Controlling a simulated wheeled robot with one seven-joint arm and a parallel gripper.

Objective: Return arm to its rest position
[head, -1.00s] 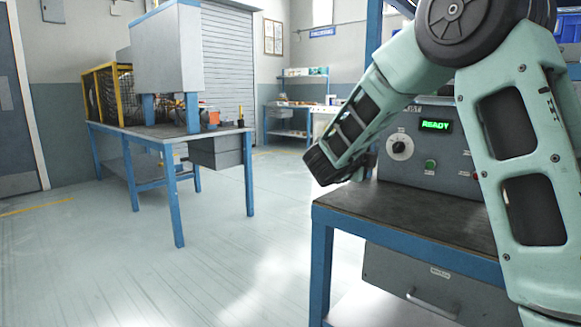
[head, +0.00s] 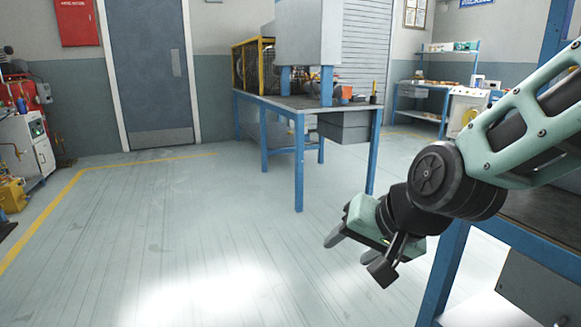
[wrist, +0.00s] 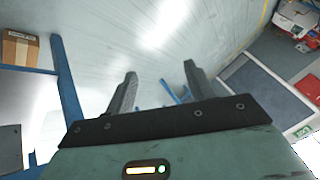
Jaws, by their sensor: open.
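My gripper (head: 352,262) hangs in the lower right of the head view, at the end of my green arm. It points down and to the left over open floor, beside the near workbench. In the wrist view my gripper (wrist: 160,85) has its two fingers spread apart with nothing between them. Only floor and distant blue bench legs show past the fingertips.
The near workbench (head: 446,275) with blue legs stands at the right edge, close to my arm. A blue-legged table (head: 300,112) with a grey machine stands further back. The floor (head: 190,230) at left and centre is clear. A cardboard box (wrist: 19,48) shows in the wrist view.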

